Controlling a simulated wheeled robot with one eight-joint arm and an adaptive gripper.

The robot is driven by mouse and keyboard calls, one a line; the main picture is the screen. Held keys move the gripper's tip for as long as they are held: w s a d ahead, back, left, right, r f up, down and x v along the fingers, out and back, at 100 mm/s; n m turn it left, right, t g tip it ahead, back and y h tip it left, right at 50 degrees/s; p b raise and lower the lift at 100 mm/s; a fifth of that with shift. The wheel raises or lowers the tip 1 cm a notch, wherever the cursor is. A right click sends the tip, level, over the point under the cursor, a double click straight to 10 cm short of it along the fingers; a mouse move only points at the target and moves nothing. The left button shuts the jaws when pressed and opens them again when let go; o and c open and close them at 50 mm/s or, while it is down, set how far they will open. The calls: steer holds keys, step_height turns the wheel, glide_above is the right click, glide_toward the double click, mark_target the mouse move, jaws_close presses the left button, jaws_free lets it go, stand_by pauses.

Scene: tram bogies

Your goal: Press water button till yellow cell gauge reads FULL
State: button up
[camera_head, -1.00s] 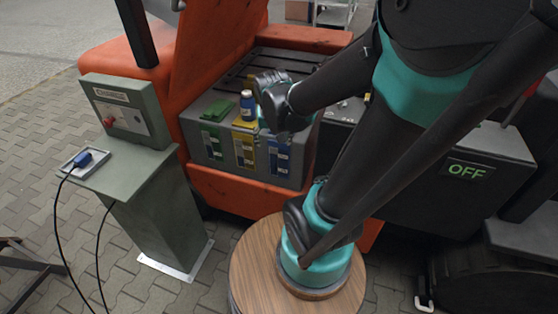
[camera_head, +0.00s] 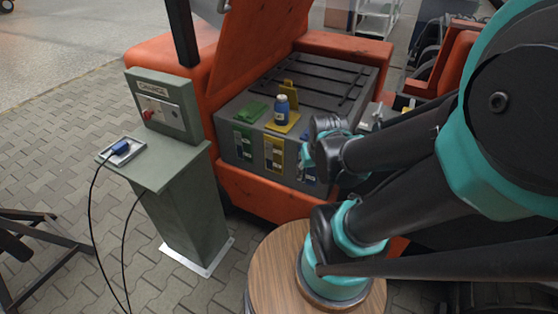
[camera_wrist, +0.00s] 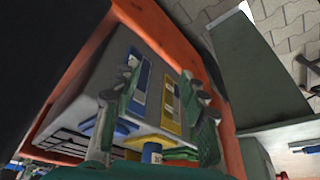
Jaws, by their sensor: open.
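A grey battery box (camera_head: 232,112) has green (camera_head: 243,144), yellow (camera_head: 274,154) and blue (camera_head: 308,170) gauge strips on its front. A blue bottle (camera_head: 282,108) stands upright on the yellow pad (camera_head: 284,122) on top. In the wrist view the yellow gauge (camera_wrist: 170,105) lies between the blue gauge (camera_wrist: 144,82) and the green one; the bottle (camera_wrist: 152,152) shows at the bottom. The gauge reading is too small to read. I cannot make out a water button. My gripper (camera_head: 318,152) is open and empty, right of the bottle by the blue strip; its fingers also show in the wrist view (camera_wrist: 160,82).
A green charger pedestal (camera_head: 182,205) with a red knob and a blue plug (camera_head: 121,147) stands left, cables hanging down. The orange vehicle body (camera_head: 262,195) surrounds the box, its raised cover (camera_head: 262,45) behind it. A round wooden top (camera_head: 275,270) is in front.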

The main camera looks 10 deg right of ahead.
jaws_close()
stand_by(1.3)
